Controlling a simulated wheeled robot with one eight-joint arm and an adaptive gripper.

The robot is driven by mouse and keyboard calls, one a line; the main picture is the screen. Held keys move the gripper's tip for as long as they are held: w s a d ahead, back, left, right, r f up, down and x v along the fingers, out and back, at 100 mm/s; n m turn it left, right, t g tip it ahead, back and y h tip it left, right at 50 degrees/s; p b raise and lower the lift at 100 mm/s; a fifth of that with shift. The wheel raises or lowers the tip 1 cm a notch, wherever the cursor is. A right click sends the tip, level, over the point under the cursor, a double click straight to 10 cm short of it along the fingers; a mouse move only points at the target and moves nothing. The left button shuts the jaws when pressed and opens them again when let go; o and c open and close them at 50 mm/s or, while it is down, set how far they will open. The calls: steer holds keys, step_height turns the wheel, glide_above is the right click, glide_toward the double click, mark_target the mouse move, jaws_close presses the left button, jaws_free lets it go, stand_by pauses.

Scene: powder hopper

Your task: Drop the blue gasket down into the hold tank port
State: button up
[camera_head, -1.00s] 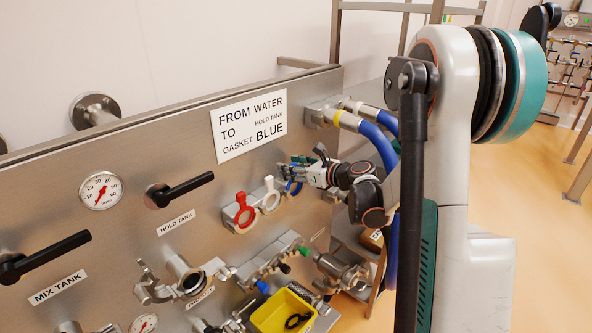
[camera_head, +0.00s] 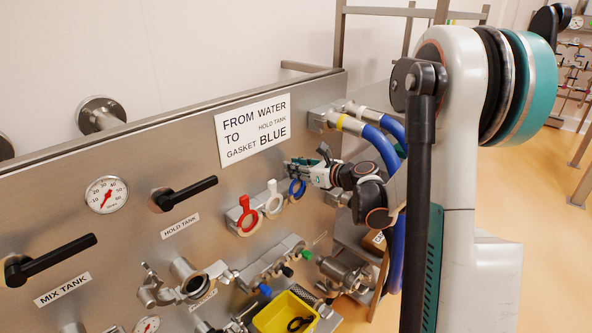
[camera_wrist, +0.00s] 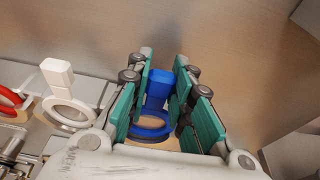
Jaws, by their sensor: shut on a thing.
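The blue gasket (camera_head: 297,189) is a ring with a tab, at the right end of a small rack on the steel panel. In the wrist view its tab (camera_wrist: 157,88) stands between the green finger pads. My gripper (camera_head: 292,170) is shut on that tab, with the ring (camera_wrist: 152,128) below the fingers. I cannot tell whether the ring still touches the rack. An open round port (camera_head: 185,272) with a clamp sits lower left, below the HOLD TANK label (camera_head: 180,226); the label under it is too small to read.
White (camera_head: 273,200) and red (camera_head: 247,216) gaskets stand left of the blue one on the rack (camera_head: 234,213). Black valve handles jut out at left. A yellow bin (camera_head: 287,313) is below. Blue hoses (camera_head: 380,150) hang close to my arm at right.

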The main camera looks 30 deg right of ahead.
steer(key=shift+r+p, duration=1)
steer(key=shift+r, duration=0.9)
steer(key=s+d, duration=0.3)
steer(key=s, duration=0.5)
steer(key=shift+s+b, duration=0.25)
steer(key=shift+b, duration=0.15)
steer(key=shift+f, duration=0.1)
